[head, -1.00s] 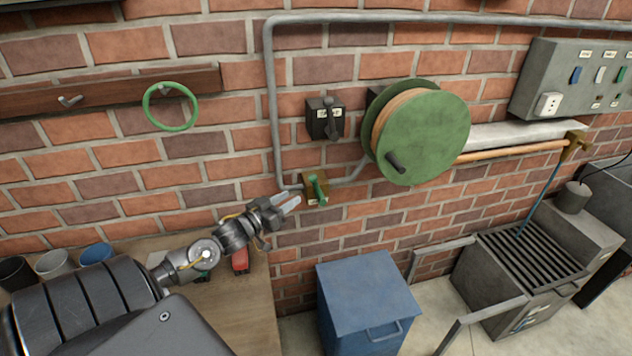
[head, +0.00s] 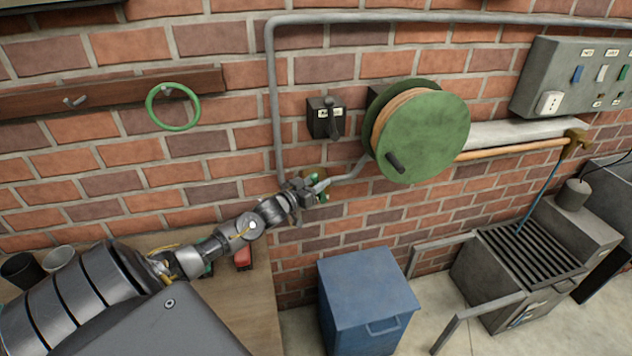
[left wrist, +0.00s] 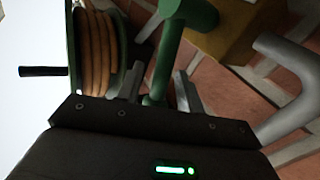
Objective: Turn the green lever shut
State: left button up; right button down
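The green lever (left wrist: 168,62) belongs to a brass-coloured valve (left wrist: 225,30) on the grey pipe at the brick wall. In the head view only a bit of the lever (head: 323,197) shows past my left gripper (head: 312,190), which hides most of the valve. In the left wrist view the two fingers of my left gripper (left wrist: 158,88) stand apart, one on each side of the lever's end. A gap shows between the lever and the fingers, so the gripper looks open around it. My right gripper is not in view.
A green ring (head: 173,106) hangs at the left. A blue bin (head: 368,300) stands below. A wooden bench (head: 245,300) holds cups and a red item (head: 243,258).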

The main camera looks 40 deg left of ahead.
pick_arm(q)
grip_shut()
jog(key=s+n+t+b, duration=0.1)
jog(key=b, duration=0.2)
jog(key=a+f+n+t+b, duration=0.1)
jog(key=t+b, duration=0.1)
jog(key=s+n+t+y+b, duration=0.1)
jog(key=n+b, duration=0.1)
jog(key=b, duration=0.1)
jog(key=shift+s+a+f+t+b, duration=0.35)
jog(key=shift+a+f+t, duration=0.05)
grip_release()
